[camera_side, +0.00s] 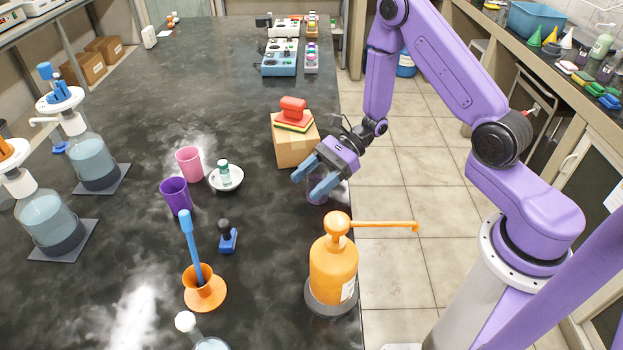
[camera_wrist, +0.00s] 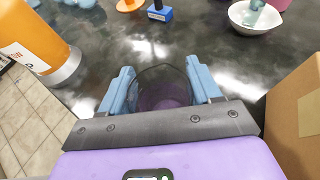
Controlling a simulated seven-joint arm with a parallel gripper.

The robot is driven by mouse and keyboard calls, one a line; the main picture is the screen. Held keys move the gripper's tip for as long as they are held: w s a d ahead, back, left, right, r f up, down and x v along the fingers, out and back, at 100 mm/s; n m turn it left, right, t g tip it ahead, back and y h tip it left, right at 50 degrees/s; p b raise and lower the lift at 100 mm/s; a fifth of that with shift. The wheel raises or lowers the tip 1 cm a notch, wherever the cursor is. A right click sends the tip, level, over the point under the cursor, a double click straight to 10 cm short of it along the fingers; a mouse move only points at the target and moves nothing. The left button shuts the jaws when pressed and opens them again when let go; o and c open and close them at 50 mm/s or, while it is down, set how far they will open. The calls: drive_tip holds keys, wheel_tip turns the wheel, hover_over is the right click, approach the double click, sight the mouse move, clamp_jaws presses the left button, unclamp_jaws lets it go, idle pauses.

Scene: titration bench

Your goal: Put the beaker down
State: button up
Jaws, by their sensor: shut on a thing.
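A clear glass beaker (camera_side: 317,194) with a purplish tint at its bottom is between the fingers of my gripper (camera_side: 308,186), near the right edge of the dark bench (camera_side: 260,260). In the wrist view the beaker (camera_wrist: 164,90) is seen from above, looks empty, and has a blue finger against each side. My gripper (camera_wrist: 164,92) is shut on it. The fingers hide part of the beaker in the side view. I cannot tell whether its base touches the bench.
A cardboard box (camera_side: 295,147) with a red-handled item stands just behind. An orange pump bottle (camera_side: 333,268) stands in front, its spout over the bench edge. A white bowl (camera_side: 226,178), pink cup (camera_side: 189,163) and purple cup (camera_side: 175,196) stand left. Bench between is clear.

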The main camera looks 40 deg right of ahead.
drive_tip(key=o, duration=1.1)
drive_tip(key=shift+c, duration=0.2)
